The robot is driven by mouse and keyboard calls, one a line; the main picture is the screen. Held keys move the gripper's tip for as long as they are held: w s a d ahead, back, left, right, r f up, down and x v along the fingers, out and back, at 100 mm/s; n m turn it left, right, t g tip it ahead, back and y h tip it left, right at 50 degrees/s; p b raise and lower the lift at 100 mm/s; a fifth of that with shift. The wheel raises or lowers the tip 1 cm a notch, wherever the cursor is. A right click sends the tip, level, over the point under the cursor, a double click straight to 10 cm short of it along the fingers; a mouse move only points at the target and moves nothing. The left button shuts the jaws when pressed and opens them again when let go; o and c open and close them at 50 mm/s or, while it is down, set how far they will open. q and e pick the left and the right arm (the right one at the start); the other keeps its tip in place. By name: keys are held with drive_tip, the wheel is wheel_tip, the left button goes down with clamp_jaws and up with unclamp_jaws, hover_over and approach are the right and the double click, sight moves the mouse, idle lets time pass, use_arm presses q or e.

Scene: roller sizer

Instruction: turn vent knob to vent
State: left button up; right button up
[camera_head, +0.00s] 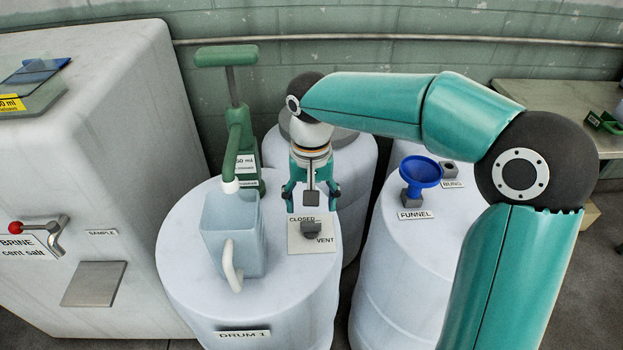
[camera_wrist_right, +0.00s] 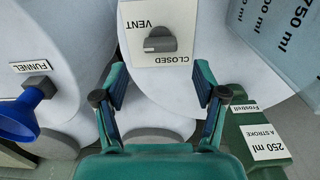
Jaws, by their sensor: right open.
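The dark grey vent knob (camera_head: 311,230) sits on a pale square plate (camera_head: 296,245) on top of drum 1 (camera_head: 300,285). The plate reads CLOSED behind the knob and VENT at its right front. The knob also shows upside down in the right wrist view (camera_wrist_right: 160,44), its grip lying roughly crosswise. I cannot tell which label it points to. My right gripper (camera_head: 311,200) is open and empty, pointing down just behind and above the knob. In the wrist view its fingertips (camera_wrist_right: 160,96) stand apart, with the knob beyond them. My left gripper is not in view.
A pale blue jug (camera_head: 225,240) and a green hand pump (camera_head: 236,140) stand left of the knob on drum 1. A blue funnel (camera_head: 420,173) stands on the drum to the right. A large white tank (camera_head: 110,130) stands at left.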

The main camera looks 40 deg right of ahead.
sight(311, 222)
wheel_tip(311, 222, up, 7)
drive_tip(key=shift+f, duration=0.2)
idle(0.5)
